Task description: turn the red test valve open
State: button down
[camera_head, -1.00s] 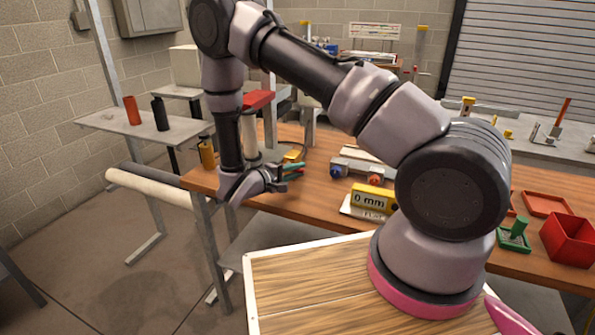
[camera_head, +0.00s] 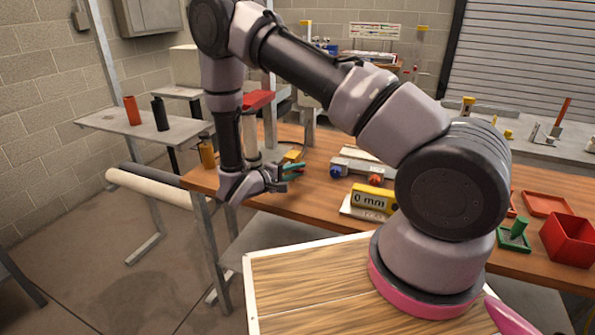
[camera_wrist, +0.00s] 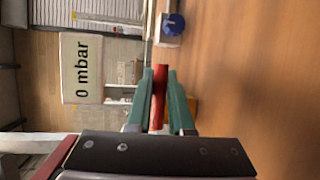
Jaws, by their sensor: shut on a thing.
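My gripper (camera_head: 293,170) is low over the left end of the wooden workbench (camera_head: 318,198). In the wrist view its two green fingers (camera_wrist: 160,76) are closed on the sides of the narrow red valve handle (camera_wrist: 159,97). The handle lies between the fingers, and its tip reaches slightly past them. Its mount is mostly hidden behind the gripper. In the head view only a trace of red shows at the fingertips. A white display reading "0 mbar" (camera_wrist: 82,68) is left of the fingers in the wrist view.
A blue knob (camera_wrist: 173,24) lies beyond the fingertips; a blue and a red knob sit on a white unit (camera_head: 358,165) right of my gripper. A yellow "0 mm" block (camera_head: 372,198) is nearer.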

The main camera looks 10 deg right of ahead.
aim_at(290, 158)
jog(key=shift+n, duration=0.3)
jog(key=n, duration=0.1)
jog(key=r+n+h, duration=0.1)
jog(key=n+h, duration=0.1)
jog(key=shift+a+r+n+t, duration=0.25)
jog(key=shift+r+n+t, duration=0.05)
jog(key=n, duration=0.1)
jog(key=r+n+t, duration=0.1)
jog(key=n, duration=0.1)
jog(key=n+h, duration=0.1)
jog(key=shift+w+a+r, duration=0.15)
jog(key=shift+w+a, duration=0.2)
jog(key=n, duration=0.1)
jog(key=n+t, duration=0.1)
jog(key=n, duration=0.1)
jog(key=a+n+t, duration=0.1)
jog(key=shift+w+r+n+h, duration=0.3)
jog(key=shift+r+h, duration=0.1)
jog(key=shift+w+a+r+n+t+y, duration=0.15)
jog(key=shift+n+t, duration=0.3)
jog(key=shift+n, duration=0.5)
jog(key=shift+w+a+n+t+y, duration=0.15)
jog(key=shift+n+t, duration=0.35)
jog(key=shift+n, duration=0.5)
jog(key=shift+w+a+r+n+t, duration=0.2)
jog(key=shift+n+t, duration=0.25)
jog(key=shift+n, duration=0.5)
jog(key=shift+f, duration=0.15)
jog(key=c, duration=0.8)
grip_release()
